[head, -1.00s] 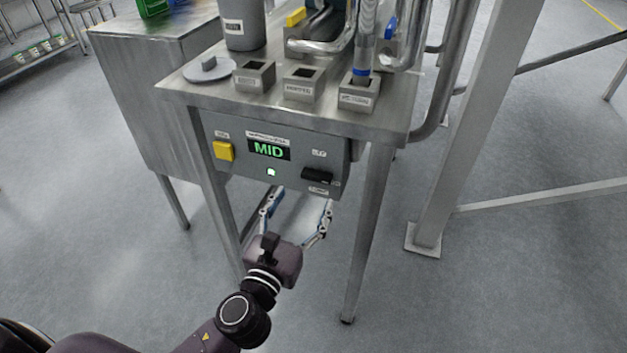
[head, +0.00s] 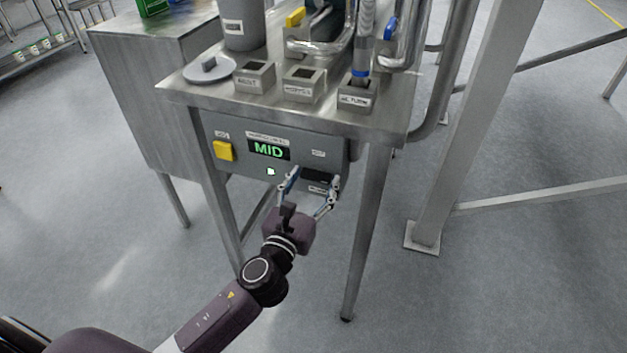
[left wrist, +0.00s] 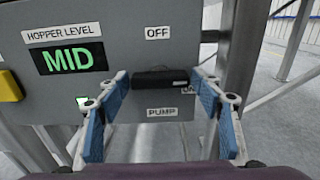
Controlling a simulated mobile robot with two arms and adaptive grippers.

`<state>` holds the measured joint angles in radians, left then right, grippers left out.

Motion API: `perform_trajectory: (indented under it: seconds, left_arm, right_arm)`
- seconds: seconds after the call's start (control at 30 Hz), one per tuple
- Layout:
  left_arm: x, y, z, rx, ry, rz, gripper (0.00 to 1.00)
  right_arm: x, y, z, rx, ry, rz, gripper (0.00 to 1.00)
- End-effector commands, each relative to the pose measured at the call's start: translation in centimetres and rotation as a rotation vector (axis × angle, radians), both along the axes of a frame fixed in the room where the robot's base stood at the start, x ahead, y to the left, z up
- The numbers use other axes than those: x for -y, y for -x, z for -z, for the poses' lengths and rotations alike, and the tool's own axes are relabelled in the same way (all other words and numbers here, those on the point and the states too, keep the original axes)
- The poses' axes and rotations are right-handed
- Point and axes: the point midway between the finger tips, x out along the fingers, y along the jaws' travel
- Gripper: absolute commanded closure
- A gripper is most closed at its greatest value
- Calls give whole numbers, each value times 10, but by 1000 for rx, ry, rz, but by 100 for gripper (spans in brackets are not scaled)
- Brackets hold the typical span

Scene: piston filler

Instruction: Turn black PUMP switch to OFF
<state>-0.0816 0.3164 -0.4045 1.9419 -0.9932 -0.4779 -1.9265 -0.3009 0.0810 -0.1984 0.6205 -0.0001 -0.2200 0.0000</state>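The black PUMP switch (head: 318,174) is on the right of the grey control panel's front; in the left wrist view the switch (left wrist: 161,77) lies horizontal. The OFF label (left wrist: 158,32) is above it and the PUMP label (left wrist: 161,112) below. Another label at its lower right is partly hidden by a finger. My left gripper (head: 312,181) is open in front of the panel, with one blue-padded finger on each side of the switch. Whether the fingertips touch it I cannot tell. My right gripper is not in view.
A green MID hopper level display (head: 269,150) and a yellow button (head: 223,151) are left of the switch on the panel. The steel table top (head: 190,97) overhangs above the panel. A table leg (head: 366,235) stands at the right. Floor in front is clear.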

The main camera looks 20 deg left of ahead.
Motion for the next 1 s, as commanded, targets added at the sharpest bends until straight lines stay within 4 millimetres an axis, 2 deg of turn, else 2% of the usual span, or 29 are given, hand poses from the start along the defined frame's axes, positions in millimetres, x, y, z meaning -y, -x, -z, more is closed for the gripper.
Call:
perform_trajectory:
  seconds: [0.03, 0.27, 0.67, 1.0]
  left_arm:
    - [0, 0, 0, 0, 0, 0, 48]
    - [0, 0, 0, 0, 0, 0, 72]
    - [0, 0, 0, -3, 85, 0, 72]
    - [1, 1, 0, -13, 357, 0, 72]
  right_arm:
    - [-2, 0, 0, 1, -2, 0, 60]
    - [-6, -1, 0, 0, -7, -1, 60]
    - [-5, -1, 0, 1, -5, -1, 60]
    - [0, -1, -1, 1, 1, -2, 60]
